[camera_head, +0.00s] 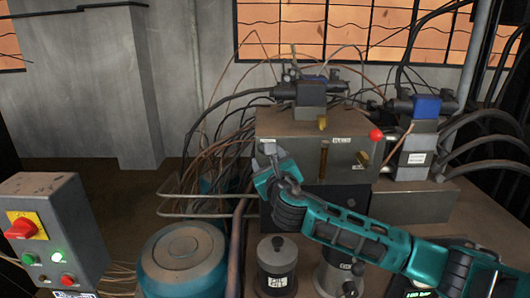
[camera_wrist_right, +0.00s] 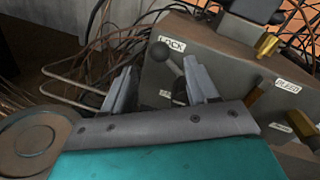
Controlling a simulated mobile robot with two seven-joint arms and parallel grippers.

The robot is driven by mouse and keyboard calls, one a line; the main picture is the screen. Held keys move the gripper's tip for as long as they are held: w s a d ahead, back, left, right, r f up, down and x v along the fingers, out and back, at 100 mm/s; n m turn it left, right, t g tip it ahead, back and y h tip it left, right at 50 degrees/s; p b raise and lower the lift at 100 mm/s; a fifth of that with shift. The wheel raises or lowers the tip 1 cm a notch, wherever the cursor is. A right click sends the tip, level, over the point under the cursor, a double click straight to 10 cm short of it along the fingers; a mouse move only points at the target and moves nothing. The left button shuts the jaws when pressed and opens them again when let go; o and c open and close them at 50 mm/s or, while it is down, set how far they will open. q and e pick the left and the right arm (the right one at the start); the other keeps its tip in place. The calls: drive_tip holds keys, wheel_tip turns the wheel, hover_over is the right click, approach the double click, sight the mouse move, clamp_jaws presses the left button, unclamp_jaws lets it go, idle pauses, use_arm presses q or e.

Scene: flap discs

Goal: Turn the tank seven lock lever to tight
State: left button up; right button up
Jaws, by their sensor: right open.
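The tank block (camera_head: 290,124) is a brown-grey metal box at the middle of the bench in the head view. In the right wrist view, a lever with a dark ball end (camera_wrist_right: 160,51) stands on its face beside a LOCK label (camera_wrist_right: 178,46). My right gripper (camera_head: 266,160) is at the block's left front. In the right wrist view, my right gripper (camera_wrist_right: 160,88) is open, its two fingers apart with the lever between them; I cannot tell whether either touches it. A lower label is partly hidden. No tank number is readable. My left gripper is out of view.
A BLEED label (camera_wrist_right: 287,86) and brass fittings (camera_wrist_right: 254,96) are right of the lever. A red-knobbed part (camera_head: 376,136) is at the block's right. A teal-rimmed drum (camera_head: 182,258), a control box (camera_head: 45,215) and pipes stand left. Cables crowd behind.

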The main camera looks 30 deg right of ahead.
drive_tip(key=x, duration=0.5)
drive_tip(key=shift+w, duration=0.1)
drive_tip(key=shift+c, duration=0.4)
clamp_jaws()
